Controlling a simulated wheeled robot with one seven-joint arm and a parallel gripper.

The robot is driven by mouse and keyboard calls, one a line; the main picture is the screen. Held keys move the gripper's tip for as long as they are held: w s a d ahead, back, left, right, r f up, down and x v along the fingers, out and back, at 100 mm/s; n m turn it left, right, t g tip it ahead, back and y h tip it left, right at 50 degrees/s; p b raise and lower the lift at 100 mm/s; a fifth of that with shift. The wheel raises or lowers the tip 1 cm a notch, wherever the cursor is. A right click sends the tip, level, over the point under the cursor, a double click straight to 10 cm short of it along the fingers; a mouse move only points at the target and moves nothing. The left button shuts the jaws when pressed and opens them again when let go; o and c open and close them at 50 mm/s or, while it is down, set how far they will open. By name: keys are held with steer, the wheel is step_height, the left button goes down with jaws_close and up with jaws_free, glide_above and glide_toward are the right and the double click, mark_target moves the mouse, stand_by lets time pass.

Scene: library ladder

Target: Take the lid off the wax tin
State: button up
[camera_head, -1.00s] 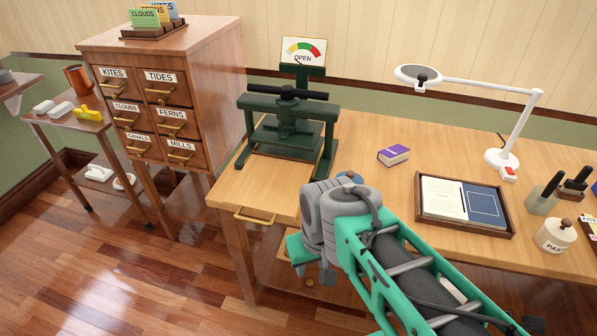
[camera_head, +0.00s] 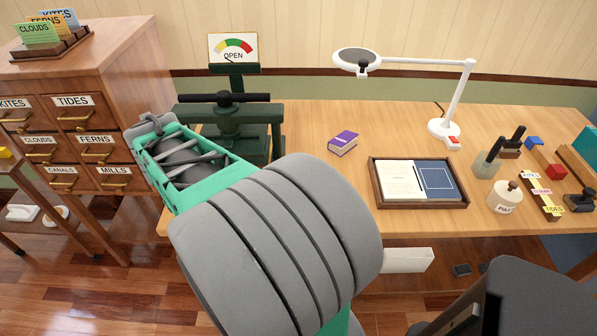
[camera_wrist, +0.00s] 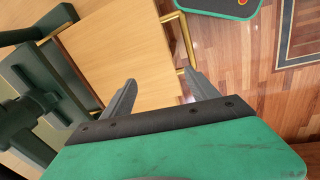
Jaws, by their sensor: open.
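I cannot make out a wax tin or its lid in either current view. My gripper (camera_wrist: 160,76) shows in the wrist view with its two grey fingers apart and nothing between them. It is over the wooden tabletop (camera_wrist: 130,52) near an edge with a brass handle (camera_wrist: 188,38), and the dark green press (camera_wrist: 35,105) is to the left. In the head view my arm covers the middle foreground and part of the table, and the gripper's fingers are not visible there.
A purple book (camera_head: 343,143), a framed tray (camera_head: 461,197), a white lamp (camera_head: 444,128) and a paste jar (camera_head: 505,197) are to the right. A drawer cabinet (camera_head: 125,55) stands left.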

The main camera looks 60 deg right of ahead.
steer(key=shift+o, duration=1.4)
steer(key=s+d+r+n+g+p, duration=0.1)
steer(key=s+d, duration=0.1)
steer(key=d, duration=0.5)
steer(key=s+d+r+n+p, duration=0.1)
steer(key=s+d, duration=0.1)
steer(key=d, duration=0.6)
steer(key=shift+s+n+g+h, duration=0.25)
steer(key=shift+n+g+h, duration=0.15)
steer(key=o, duration=0.4)
steer(key=s+d+n, duration=0.1)
steer(key=s+d, duration=0.1)
steer(key=d, duration=0.1)
steer(key=s+d+p, duration=0.1)
steer(key=s+d, duration=0.2)
steer(key=s+d+n+g, duration=0.1)
steer(key=s+d, duration=0.1)
steer(key=d, duration=0.1)
steer(key=shift+s+d+n, duration=0.2)
steer(key=shift+s+n, duration=0.05)
steer(key=shift+n, duration=0.05)
steer(key=shift+c, duration=0.2)
steer(key=x, duration=0.2)
steer(key=s+x, duration=0.1)
steer(key=x, duration=0.4)
steer(key=shift+s, duration=0.3)
steer(key=shift+f, duration=0.4)
